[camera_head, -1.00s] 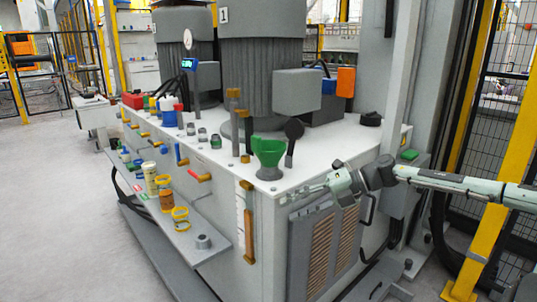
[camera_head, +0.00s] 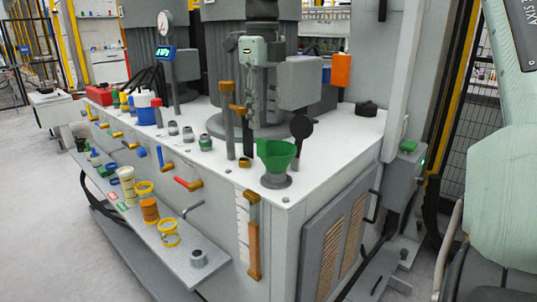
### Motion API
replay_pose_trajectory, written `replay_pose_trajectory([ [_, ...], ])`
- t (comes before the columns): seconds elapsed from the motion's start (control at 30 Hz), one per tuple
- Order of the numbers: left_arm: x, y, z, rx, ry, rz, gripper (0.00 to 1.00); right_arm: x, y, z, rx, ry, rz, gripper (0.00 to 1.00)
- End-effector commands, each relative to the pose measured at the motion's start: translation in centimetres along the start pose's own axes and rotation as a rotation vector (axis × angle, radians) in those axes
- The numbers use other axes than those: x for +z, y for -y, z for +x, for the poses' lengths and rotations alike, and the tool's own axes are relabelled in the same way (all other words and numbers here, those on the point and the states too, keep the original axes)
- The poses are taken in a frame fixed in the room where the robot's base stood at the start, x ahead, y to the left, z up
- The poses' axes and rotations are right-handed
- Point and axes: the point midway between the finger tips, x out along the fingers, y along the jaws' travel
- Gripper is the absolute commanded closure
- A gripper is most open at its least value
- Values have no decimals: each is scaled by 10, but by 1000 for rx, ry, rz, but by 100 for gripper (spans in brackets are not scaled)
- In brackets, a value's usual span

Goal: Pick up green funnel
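The green funnel (camera_head: 276,154) stands upright on a dark round base at the near corner of the white cabinet top. My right gripper (camera_head: 263,122) hangs above and slightly left of the funnel in the picture, its fingers pointing down. It is apart from the funnel in the picture. The fingers overlap from this angle, so whether they are open or shut is unclear. Nothing shows held in them. My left gripper is not in view.
A black knob on a stem (camera_head: 301,126) and brass-topped posts (camera_head: 228,120) stand close to the funnel. A pressure gauge (camera_head: 165,24), small fittings and coloured bottles are farther left. A grey side shelf (camera_head: 197,258) holds yellow and orange parts.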

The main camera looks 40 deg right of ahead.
Motion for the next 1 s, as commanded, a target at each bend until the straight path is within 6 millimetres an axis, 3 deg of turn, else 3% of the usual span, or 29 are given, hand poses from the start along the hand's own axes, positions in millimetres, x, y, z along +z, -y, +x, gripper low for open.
replay_pose_trajectory([
  [0.17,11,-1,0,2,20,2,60,0,-1,22,3,-2,0,64],
  [0.4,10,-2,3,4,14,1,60,1,-3,56,3,1,1,64],
  [0.7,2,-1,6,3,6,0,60,2,-3,62,3,3,1,64],
  [1.0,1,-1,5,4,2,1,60,2,-3,62,3,3,1,100],
])
